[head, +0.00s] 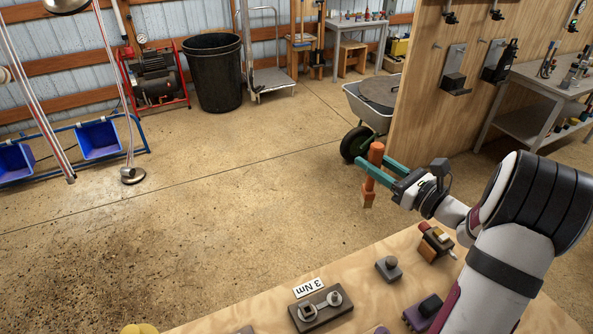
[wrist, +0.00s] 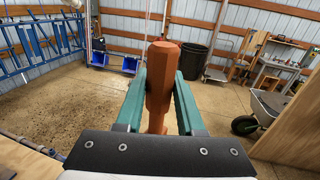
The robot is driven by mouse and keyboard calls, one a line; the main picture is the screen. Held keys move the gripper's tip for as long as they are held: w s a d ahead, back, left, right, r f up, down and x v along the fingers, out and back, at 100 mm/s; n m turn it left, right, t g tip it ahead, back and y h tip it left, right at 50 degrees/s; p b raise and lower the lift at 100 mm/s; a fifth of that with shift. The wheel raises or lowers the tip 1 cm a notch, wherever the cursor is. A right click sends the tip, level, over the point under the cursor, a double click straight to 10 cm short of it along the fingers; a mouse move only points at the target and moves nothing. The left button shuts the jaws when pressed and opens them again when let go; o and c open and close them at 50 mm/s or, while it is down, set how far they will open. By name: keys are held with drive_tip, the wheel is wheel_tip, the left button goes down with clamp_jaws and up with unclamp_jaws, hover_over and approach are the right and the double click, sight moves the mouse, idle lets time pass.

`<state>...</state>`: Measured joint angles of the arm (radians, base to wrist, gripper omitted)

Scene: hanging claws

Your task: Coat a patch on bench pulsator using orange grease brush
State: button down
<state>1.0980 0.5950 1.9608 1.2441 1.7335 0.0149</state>
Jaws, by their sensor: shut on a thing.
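My gripper (head: 374,172) is shut on the orange grease brush (head: 376,154), its teal fingers on either side of the handle. The brush is upright with its tan tip pointing down, held off the bench's far edge with floor behind it. In the wrist view the orange handle (wrist: 160,78) stands between the teal fingers (wrist: 160,90); the tip is hidden there. I cannot tell for sure which bench item is the pulsator. A dark block with two round metal parts (head: 321,308) lies beside the "3 Nm" label. A dark purple-based block (head: 422,312) is partly behind my arm.
The plywood bench (head: 250,310) also holds a small grey knobbed block (head: 388,268) and a brown-and-red fixture (head: 435,242). A wooden partition (head: 430,120) stands at the right, with a wheelbarrow (head: 370,110) beside it. The floor beyond the bench is mostly clear.

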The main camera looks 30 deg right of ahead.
drive_tip(key=s+d+f+m+g+h, duration=0.1)
drive_tip(key=s+d+f+m+h, duration=0.15)
drive_tip(key=s+d+h, duration=0.45)
drive_tip(key=s+d+f+m+g+h, duration=0.1)
drive_tip(key=s+d+f+m+h, duration=0.2)
drive_tip(key=s+d, duration=0.75)
drive_tip(key=s+d+f+m+g+h, duration=0.1)
drive_tip(key=s+d+m+h, duration=0.45)
drive_tip(key=d, duration=0.55)
wheel_tip(320, 180, down, 6)
drive_tip(key=shift+s+a+n+y, duration=0.15)
drive_tip(key=shift+s+n+y, duration=0.2)
drive_tip(key=shift+n+y, duration=0.1)
drive_tip(key=shift+f, duration=0.65)
wheel_tip(320, 180, up, 7)
drive_tip(key=shift+w+r, duration=0.1)
